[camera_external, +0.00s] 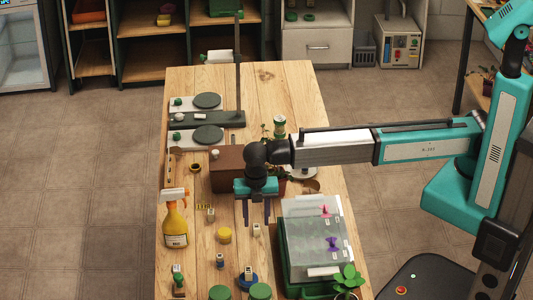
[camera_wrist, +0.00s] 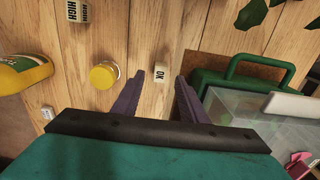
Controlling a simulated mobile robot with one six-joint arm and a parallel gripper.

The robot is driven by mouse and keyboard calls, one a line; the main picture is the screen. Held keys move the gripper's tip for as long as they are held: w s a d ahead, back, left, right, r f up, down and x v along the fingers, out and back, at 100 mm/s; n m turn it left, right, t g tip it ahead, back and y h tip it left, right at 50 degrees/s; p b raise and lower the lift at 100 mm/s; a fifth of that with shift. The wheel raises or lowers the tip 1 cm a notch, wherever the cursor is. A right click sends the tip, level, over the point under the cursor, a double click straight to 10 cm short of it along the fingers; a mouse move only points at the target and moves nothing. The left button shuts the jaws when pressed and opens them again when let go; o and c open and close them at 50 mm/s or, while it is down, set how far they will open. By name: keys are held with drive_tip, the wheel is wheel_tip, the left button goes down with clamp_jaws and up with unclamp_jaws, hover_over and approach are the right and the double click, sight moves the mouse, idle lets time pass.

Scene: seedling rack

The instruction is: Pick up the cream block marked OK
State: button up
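The cream block marked OK (camera_wrist: 161,73) stands on the wooden table, its dark letters legible in the wrist view. In the external view a small cream block (camera_external: 257,230) just below my gripper's fingers looks like the same one. My gripper (camera_external: 256,220) points down with its two purple fingers apart and nothing between them. In the wrist view the gripper (camera_wrist: 159,79) has the OK block in line with the gap between its fingertips. The block appears to be lower than the fingers; the exact height gap is hard to tell.
A yellow lid or pot (camera_wrist: 103,76) is left of the block, and a block marked HIGH (camera_wrist: 78,10) is farther up-left. A green crate (camera_wrist: 222,108) with a clear cover is close on the right. A yellow spray bottle (camera_external: 175,225) stands at the table's left edge.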

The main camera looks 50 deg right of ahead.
sight(256, 226)
drive_tip(key=shift+f+p, duration=0.55)
drive_tip(key=shift+f, duration=1.25)
clamp_jaws()
